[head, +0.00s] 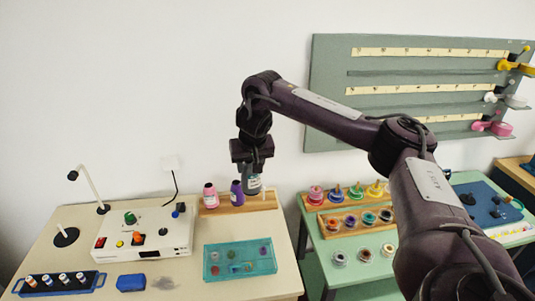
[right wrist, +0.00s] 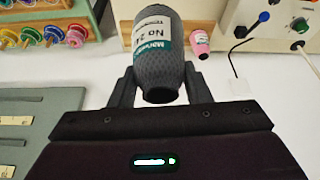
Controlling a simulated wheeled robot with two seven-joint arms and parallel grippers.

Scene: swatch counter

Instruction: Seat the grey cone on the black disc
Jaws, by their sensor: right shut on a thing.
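My right gripper (head: 252,163) is shut on the grey cone (head: 253,182) and points down above the wooden rack. The cone has a white and teal label. In the right wrist view the grey cone (right wrist: 158,62) sits between the two dark fingers of my right gripper (right wrist: 160,88). The black disc (head: 72,238) lies flat at the left of the cream table, with a short white peg leaning up from it. My right gripper is far to the right of the disc. My left gripper is out of view.
A pink cone (head: 210,195) and a purple cone (head: 237,193) stand on the wooden rack (head: 265,203). A white control box (head: 150,232), a teal tray (head: 210,274) and a white-armed stand (head: 92,188) share the table. The stand rises behind the disc.

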